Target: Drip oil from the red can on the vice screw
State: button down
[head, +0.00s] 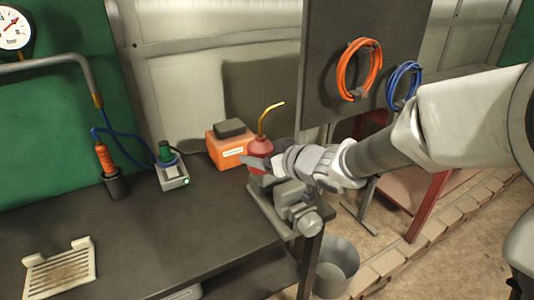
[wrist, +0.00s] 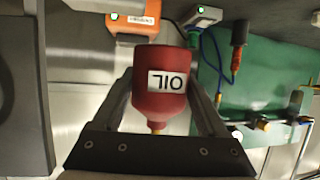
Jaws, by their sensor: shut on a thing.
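The red oil can (head: 262,147) is upright in the head view, its thin yellow spout (head: 265,120) rising and bending to the right. My gripper (head: 258,163) is shut on the can, one finger on each side of its body. In the wrist view the red can (wrist: 160,105) fills the middle, with its OIL label upside down, between the fingers of my gripper (wrist: 161,80). The grey vice (head: 291,197) is at the table's right corner, below and just right of the can. My gripper hides part of the vice, and I cannot make out its screw clearly.
An orange box (head: 226,150) with a dark top stands close behind and left of the can. A small device with a green top (head: 172,175) and an orange-handled tool in a holder (head: 108,165) are farther left. A bucket (head: 336,268) is on the floor. The table's middle is clear.

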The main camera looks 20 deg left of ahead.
jog(key=s+a+f+m+y+b, duration=0.1)
jog(key=f+m+b, duration=0.1)
jog(key=f, duration=0.1)
jog(key=s+a+f+m+g+y+b, duration=0.1)
jog(key=s+a+f+m+b, duration=0.1)
jog(key=f+b, duration=0.1)
jog(key=s+a+f+m+g+y+b, duration=0.1)
jog(key=s+f+m+b, duration=0.1)
jog(key=f, duration=0.3)
jog(key=shift+a+f+m+y+b, duration=0.15)
jog(key=shift+a+m+y+b, duration=0.05)
jog(key=shift+m+y+b, duration=0.25)
jog(key=shift+s+a+r+m+y+p, duration=0.15)
jog(key=shift+r+m+y+p, duration=0.15)
jog(key=shift+r+m+p, duration=0.5)
jog(key=shift+s+r+m+y+p, duration=0.1)
jog(key=shift+r+m+y+p, duration=0.15)
jog(key=shift+r+p, duration=0.95)
jog(key=shift+f, duration=0.25)
jog(key=shift+w, duration=0.15)
dwell(0.7)
